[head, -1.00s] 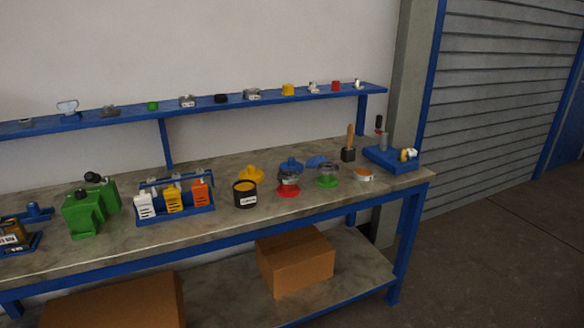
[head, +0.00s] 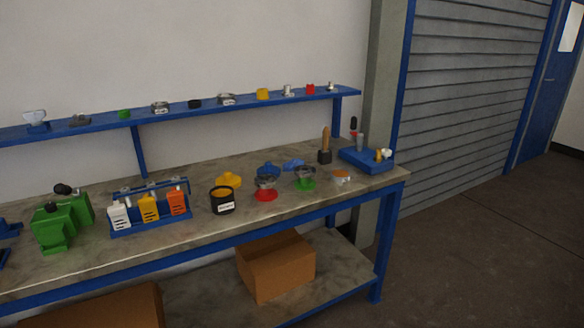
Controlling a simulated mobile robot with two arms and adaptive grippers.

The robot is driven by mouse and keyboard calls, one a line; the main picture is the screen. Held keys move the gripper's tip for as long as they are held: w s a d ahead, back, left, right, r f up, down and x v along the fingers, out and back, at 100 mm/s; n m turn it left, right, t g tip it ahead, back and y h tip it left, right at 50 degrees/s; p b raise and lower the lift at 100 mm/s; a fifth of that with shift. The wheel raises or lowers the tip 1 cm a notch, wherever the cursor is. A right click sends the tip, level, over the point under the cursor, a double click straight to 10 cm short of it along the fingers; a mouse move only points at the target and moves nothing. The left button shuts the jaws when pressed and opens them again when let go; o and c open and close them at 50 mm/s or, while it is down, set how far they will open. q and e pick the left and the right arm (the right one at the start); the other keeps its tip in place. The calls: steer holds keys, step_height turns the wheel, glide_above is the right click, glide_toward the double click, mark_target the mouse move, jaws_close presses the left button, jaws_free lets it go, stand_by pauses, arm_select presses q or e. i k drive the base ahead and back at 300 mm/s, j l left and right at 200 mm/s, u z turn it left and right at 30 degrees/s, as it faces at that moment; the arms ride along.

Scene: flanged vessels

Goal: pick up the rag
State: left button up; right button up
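A small flat blue piece (head: 293,164), which looks like the rag, lies on the workbench (head: 330,187) towards its right part. It is small in the picture, so its folds cannot be made out. A blue lid-like part (head: 268,169) lies just left of it. A clear vessel with a green base (head: 305,178) stands just in front of it, and one with a red base (head: 265,187) stands in front to the left. Neither of my grippers shows in the head view.
A brush (head: 325,147) and a blue tray (head: 366,160) are at the right end. A shelf (head: 180,116) runs behind. Cardboard boxes (head: 277,267) sit below. Floor right of the bench is clear.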

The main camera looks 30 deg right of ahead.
mark_target(290, 166)
steer(key=i+l, duration=0.7)
steer(key=l, duration=0.2)
steer(key=i+l+u, duration=0.1)
steer(key=i+l, duration=0.25)
steer(key=l, duration=0.1)
